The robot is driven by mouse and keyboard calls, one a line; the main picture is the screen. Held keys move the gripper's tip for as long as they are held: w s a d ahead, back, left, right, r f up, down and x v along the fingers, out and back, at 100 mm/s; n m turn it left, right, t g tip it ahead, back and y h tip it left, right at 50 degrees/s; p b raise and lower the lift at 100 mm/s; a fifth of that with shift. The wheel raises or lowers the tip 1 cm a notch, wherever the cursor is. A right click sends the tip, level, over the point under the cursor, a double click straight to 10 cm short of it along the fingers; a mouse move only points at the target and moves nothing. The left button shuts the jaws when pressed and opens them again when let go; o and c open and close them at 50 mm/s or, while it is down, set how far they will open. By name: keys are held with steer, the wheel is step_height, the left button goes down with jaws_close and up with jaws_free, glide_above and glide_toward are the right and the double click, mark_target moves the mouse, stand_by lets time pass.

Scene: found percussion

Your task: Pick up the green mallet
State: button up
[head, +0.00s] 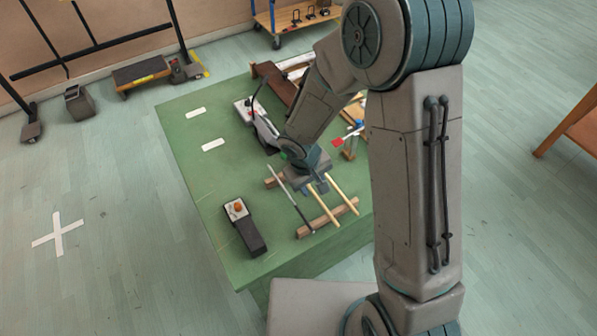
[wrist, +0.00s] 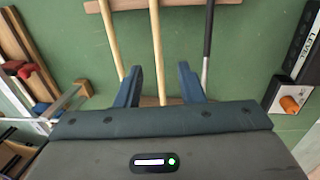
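My gripper (wrist: 160,72) is open, with its two dark blue fingers apart over the wooden rack. In the wrist view a pale wooden handle (wrist: 156,40) runs up between the fingers; I cannot tell whether they touch it. A second pale handle (wrist: 109,38) lies to its left, and a dark thin rod (wrist: 208,40) to its right. The same handles show in the head view, one (head: 321,205) below my gripper (head: 308,184). The heads of these sticks are hidden by my gripper and arm, so I see no green mallet head and cannot tell which handle belongs to it.
The sticks lie across wooden bars (head: 327,220) on a green table (head: 205,175). A black device with an orange knob (head: 238,208) sits to the left. A red-ended item (head: 338,142) and wooden pieces lie beyond my gripper. The table's left side is mostly clear.

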mark_target(317, 197)
steer(key=shift+w+d+f, duration=0.1)
steer(key=shift+d+f, duration=0.15)
steer(key=shift+f, duration=0.75)
steer(key=shift+s+d+f, duration=0.1)
steer(key=shift+d+f, duration=0.15)
steer(key=shift+f, duration=0.75)
steer(key=shift+w+d+f, duration=0.1)
steer(key=shift+d+f, duration=0.15)
steer(key=shift+f, duration=0.75)
steer(key=shift+c, duration=0.3)
jaws_close()
